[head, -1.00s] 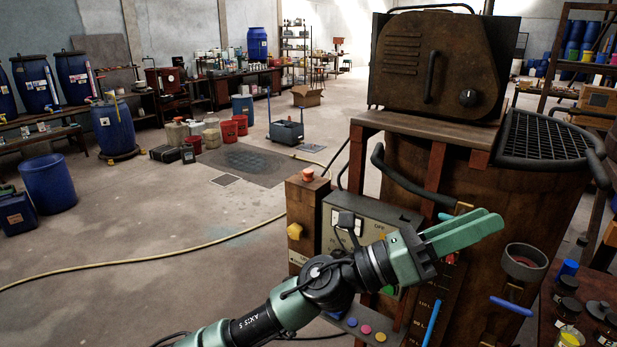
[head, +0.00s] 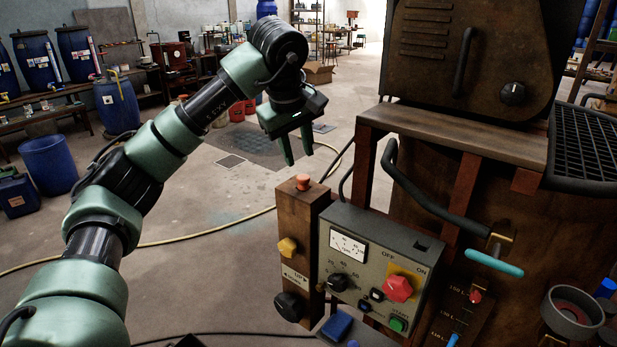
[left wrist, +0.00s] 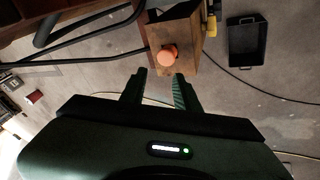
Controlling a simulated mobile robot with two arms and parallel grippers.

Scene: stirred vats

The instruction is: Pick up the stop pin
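An orange knob (head: 303,182) stands upright on top of a brown wooden box (head: 299,235) left of the control panel. It looks like the head of the stop pin; its shaft is hidden. The knob also shows in the left wrist view (left wrist: 168,55), just beyond the fingertips. My left gripper (head: 299,160) points down above the knob in the head view, with its two green fingers apart. In the left wrist view the gripper (left wrist: 161,76) has nothing between its fingers. It appears apart from the knob. My right gripper is not in view.
The grey control panel (head: 378,265), with a gauge and red switch, stands right of the box. A black bent handle (head: 430,190) and a cyan lever (head: 494,263) jut from the rusty vat. A black tray (left wrist: 249,50) lies below. Floor to the left is mostly open.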

